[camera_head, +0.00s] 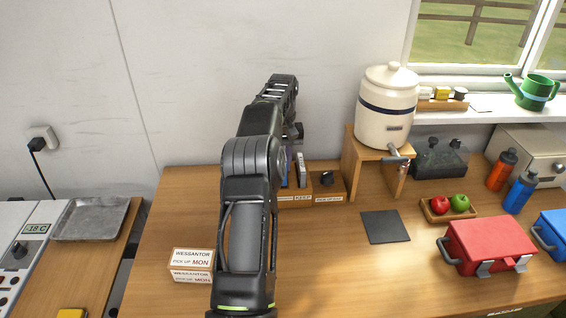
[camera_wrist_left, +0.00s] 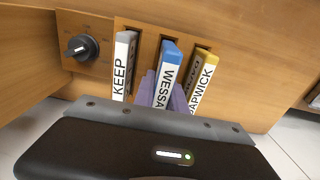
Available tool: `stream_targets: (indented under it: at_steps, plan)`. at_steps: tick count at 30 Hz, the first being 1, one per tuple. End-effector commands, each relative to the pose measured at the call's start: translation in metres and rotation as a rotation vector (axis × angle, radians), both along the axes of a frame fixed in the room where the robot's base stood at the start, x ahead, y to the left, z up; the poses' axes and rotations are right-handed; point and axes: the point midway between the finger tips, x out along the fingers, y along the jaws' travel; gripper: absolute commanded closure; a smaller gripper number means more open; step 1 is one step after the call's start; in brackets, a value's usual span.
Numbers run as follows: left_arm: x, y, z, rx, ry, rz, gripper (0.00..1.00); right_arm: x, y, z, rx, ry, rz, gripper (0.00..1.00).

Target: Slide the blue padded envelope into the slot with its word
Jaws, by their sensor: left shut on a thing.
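The blue padded envelope (camera_wrist_left: 170,58) shows in the left wrist view, on edge, with a white label reading "WESSA", the rest cut off. My left gripper (camera_wrist_left: 163,92) is shut on it, purple finger pads on both sides. It stands at the middle slot of a wooden slot unit (camera_wrist_left: 232,88), between a grey piece marked "KEEP" (camera_wrist_left: 122,62) and a yellow one ending in "APWICK" (camera_wrist_left: 203,72). How deep it sits I cannot tell. In the head view my left arm hides most of the gripper and envelope. My right gripper is in neither view.
A small block reading "WESSANTOR PICK UP MON" (camera_head: 192,262) stands on the table left of my arm. A dial (camera_wrist_left: 82,47) sits beside the slots. Right of the unit stand a crock (camera_head: 387,105) on a wooden stand, a dark mat (camera_head: 385,227) and a red box (camera_head: 490,243).

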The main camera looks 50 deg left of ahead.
Motion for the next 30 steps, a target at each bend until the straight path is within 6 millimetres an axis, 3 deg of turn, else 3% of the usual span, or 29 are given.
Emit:
stream_targets:
  at_steps: [30]
  plan:
    - [0.0,0.0,-0.021,0.001,-0.001,0.0,1.0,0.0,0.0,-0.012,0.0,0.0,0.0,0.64]
